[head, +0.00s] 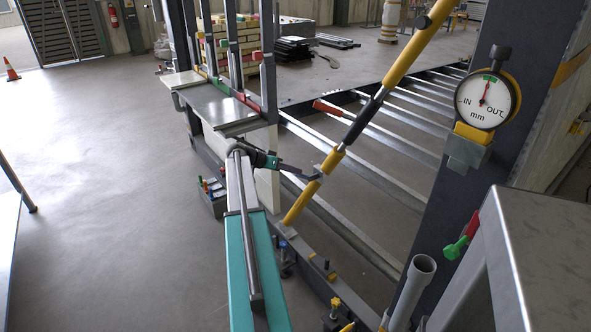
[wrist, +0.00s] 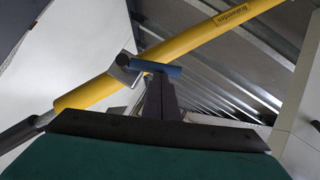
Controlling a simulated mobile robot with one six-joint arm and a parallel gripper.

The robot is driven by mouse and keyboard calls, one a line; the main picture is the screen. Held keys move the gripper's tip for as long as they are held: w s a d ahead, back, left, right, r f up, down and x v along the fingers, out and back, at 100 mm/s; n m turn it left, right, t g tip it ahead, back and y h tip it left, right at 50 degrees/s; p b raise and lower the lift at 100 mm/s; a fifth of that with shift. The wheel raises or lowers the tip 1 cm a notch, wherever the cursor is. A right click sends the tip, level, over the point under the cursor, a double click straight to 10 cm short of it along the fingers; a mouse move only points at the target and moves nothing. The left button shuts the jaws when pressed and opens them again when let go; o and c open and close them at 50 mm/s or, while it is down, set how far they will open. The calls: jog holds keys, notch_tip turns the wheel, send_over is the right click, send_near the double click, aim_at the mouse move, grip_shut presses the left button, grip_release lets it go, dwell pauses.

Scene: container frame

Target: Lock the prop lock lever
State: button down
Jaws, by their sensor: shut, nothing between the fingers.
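The yellow prop (head: 403,55) runs diagonally from upper right to lower left, with a dark sleeve partway along. In the wrist view, the yellow prop (wrist: 190,42) carries a small grey bracket (wrist: 124,68) with a short blue handle (wrist: 156,68), which appears to be the lock lever. My gripper (head: 303,174) is shut and empty, its dark fingers pointing right at the lower prop. In the wrist view the fingertips of my gripper (wrist: 160,82) are right at the blue handle and partly overlap it; contact cannot be told. A red-handled part (head: 327,107) shows farther up, beside the sleeve.
A dial gauge (head: 487,99) is on the dark post at right. A metal table (head: 213,103) with uprights stands left of the prop. Steel rails (head: 370,160) lie behind the prop. A grey box (head: 545,235) fills the lower right. The floor at left is open.

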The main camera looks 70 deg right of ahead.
jog(key=shift+s+a+f+n+g+y+b, duration=0.1)
jog(key=shift+s+f+n+g+y+b, duration=0.1)
jog(key=shift+f+n+g+b, duration=0.5)
jog(key=shift+s+a+f+n+g+y+b, duration=0.15)
jog(key=shift+f+n+g, duration=0.2)
jog(key=shift+f, duration=0.65)
jog(key=shift+s+a+f+n+g+y+b, duration=0.1)
jog(key=shift+s+f+n+g+y+b, duration=0.15)
jog(key=shift+f+n+g, duration=0.45)
jog(key=shift+f+m, duration=0.25)
jog(key=shift+f, duration=0.05)
jog(key=w+d+v, duration=0.1)
jog(key=d+v, duration=0.1)
jog(key=v, duration=1.1)
jog(key=shift+w+d+r+h, duration=0.2)
jog(key=shift+d+r+h, duration=0.05)
jog(key=shift+d+h, duration=0.1)
jog(key=shift+t, duration=0.25)
